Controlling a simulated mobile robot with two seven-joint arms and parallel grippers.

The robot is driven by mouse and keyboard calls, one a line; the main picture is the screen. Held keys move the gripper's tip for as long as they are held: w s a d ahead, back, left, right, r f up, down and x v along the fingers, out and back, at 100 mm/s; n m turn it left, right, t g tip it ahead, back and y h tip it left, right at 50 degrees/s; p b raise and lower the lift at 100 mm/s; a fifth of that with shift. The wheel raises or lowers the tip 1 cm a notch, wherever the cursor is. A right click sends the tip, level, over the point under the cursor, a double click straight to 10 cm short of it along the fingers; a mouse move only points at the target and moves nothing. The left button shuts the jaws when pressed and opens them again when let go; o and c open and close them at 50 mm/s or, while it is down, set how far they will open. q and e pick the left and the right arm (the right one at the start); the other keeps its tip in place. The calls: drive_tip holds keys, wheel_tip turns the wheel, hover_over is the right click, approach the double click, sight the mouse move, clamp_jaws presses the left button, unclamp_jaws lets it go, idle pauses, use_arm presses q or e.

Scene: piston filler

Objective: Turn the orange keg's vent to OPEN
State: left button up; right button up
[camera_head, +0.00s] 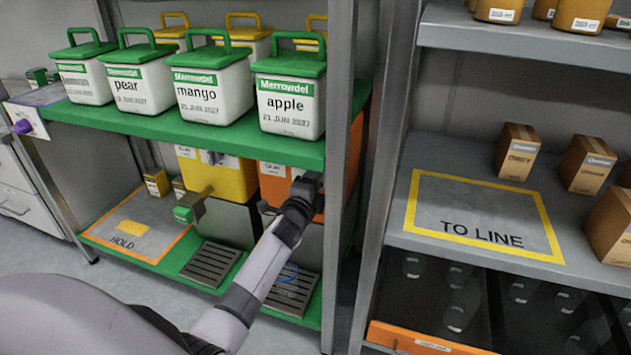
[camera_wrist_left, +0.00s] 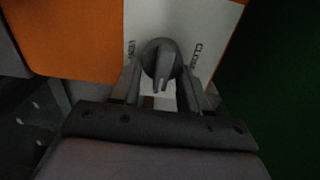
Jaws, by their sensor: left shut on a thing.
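The orange keg (camera_head: 275,188) stands on the lower shelf, behind the green upper shelf's edge, right of the yellow keg. My left arm reaches up to its front and hides much of it. My left gripper (camera_head: 310,183) is at the keg's face. In the left wrist view, the orange keg (camera_wrist_left: 70,40) carries a white plate with a grey vent knob (camera_wrist_left: 160,62). The gripper's fingers are on either side of the knob, shut on it. The knob's ridge points toward the gripper. CLOSE reads at its right; the small lettering at its left is unclear. My right gripper is not in view.
A yellow keg (camera_head: 232,180) with a tap stands to the left. White tubs with green lids, including the apple tub (camera_head: 290,105), line the green shelf (camera_head: 200,133) above. A metal post (camera_head: 343,170) stands close at the right. Drip grates (camera_head: 211,264) lie below.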

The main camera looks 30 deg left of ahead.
use_arm(q)
drive_tip(key=shift+f, duration=0.1)
drive_tip(key=o, duration=0.9)
drive_tip(key=shift+o, duration=0.8)
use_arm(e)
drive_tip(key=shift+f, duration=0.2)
use_arm(q)
drive_tip(key=shift+s, duration=0.1)
drive_tip(key=p+v, duration=0.2)
drive_tip(key=v, duration=0.5)
drive_tip(key=shift+p, duration=0.3)
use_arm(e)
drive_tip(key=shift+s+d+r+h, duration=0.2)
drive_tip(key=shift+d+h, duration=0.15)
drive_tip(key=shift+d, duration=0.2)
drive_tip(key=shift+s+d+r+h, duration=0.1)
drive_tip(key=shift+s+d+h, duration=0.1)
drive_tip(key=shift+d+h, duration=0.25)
